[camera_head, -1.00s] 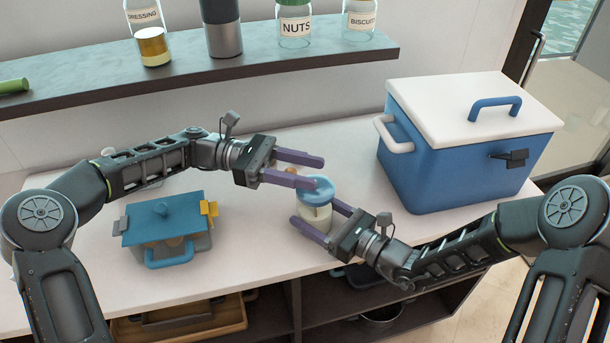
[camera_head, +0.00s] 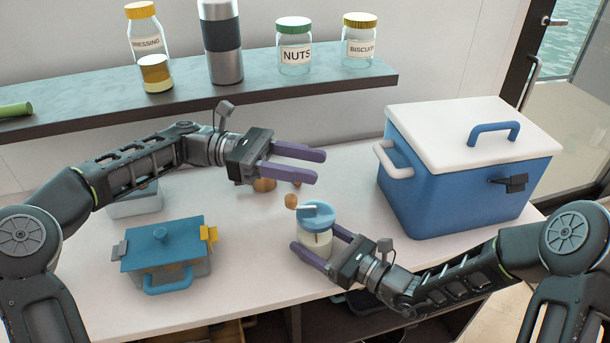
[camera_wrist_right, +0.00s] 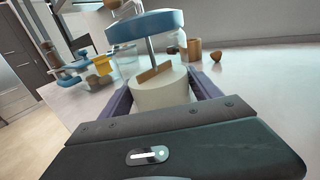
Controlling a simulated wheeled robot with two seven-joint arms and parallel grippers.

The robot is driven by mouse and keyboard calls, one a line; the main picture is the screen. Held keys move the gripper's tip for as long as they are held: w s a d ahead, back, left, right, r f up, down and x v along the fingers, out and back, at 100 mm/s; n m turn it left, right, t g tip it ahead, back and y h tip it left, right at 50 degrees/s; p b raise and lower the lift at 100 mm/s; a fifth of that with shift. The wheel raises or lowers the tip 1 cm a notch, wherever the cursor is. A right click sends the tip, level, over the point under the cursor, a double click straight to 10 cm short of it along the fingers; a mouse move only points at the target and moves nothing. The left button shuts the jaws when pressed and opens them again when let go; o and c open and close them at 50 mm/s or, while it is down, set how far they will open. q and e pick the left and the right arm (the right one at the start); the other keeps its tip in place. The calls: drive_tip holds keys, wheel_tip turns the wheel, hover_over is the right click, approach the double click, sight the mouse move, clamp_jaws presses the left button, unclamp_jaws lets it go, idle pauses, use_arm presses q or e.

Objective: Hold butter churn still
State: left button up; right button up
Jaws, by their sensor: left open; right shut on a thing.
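The butter churn (camera_head: 314,232) is a small glass jar with pale contents, a blue lid and a crank with a wooden knob (camera_head: 291,201). It stands upright on the white counter. My right gripper (camera_head: 319,247) is shut on the churn's jar from the front right. In the right wrist view the churn (camera_wrist_right: 160,92) sits between the purple fingers, with a paddle on a rod under its blue lid. My left gripper (camera_head: 320,165) is open and empty above the counter, behind and above the churn, apart from it.
A blue cooler (camera_head: 450,190) with a white lid stands at the right. A blue-lidded container (camera_head: 165,250) stands at the left. Several small brown objects (camera_head: 264,184) lie behind the churn. A wall shelf (camera_head: 180,97) holds jars and a flask. Counter between container and churn is clear.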

use_arm(q)
drive_tip(key=n+t+y, duration=0.2)
drive_tip(key=n+t, duration=0.7)
drive_tip(key=t, duration=0.4)
approach(304, 210)
wheel_tip(304, 210, up, 3)
drive_tip(key=s+a, duration=0.1)
drive_tip(key=a, duration=0.1)
drive_tip(key=shift+d+r, duration=0.1)
drive_tip(key=shift+d, duration=0.1)
drive_tip(key=shift+d, duration=0.1)
drive_tip(key=x, duration=1.2)
drive_tip(key=shift+r, duration=0.25)
drive_tip(key=shift+c, duration=0.2)
clamp_jaws()
